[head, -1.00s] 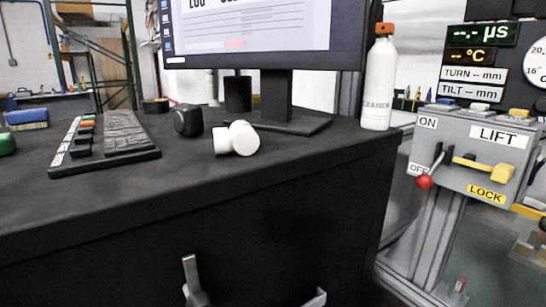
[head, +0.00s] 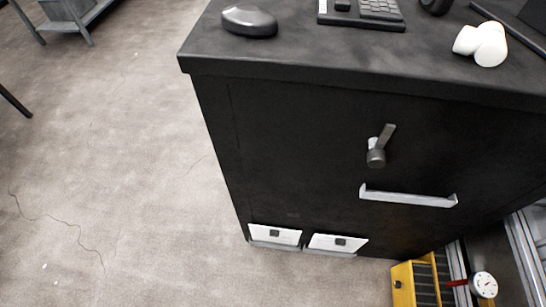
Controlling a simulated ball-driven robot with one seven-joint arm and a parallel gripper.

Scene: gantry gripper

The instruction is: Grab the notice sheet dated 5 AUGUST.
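Two small white sheets or panels sit low on the front of the black cabinet, a left one (head: 264,233) and a right one (head: 325,239). Each has a dark square near its middle, perhaps a clip or magnet. No writing can be read on either, so I cannot tell whether one is the notice sheet dated 5 AUGUST. My gripper is not in view.
The black cabinet (head: 290,125) carries a mouse (head: 249,21), a keyboard (head: 362,14) and a white pipe fitting (head: 484,43). A grey lever (head: 379,147) and bar handle (head: 408,197) protrude from its front. A yellow unit (head: 405,287) and dial gauge (head: 484,286) stand lower right.

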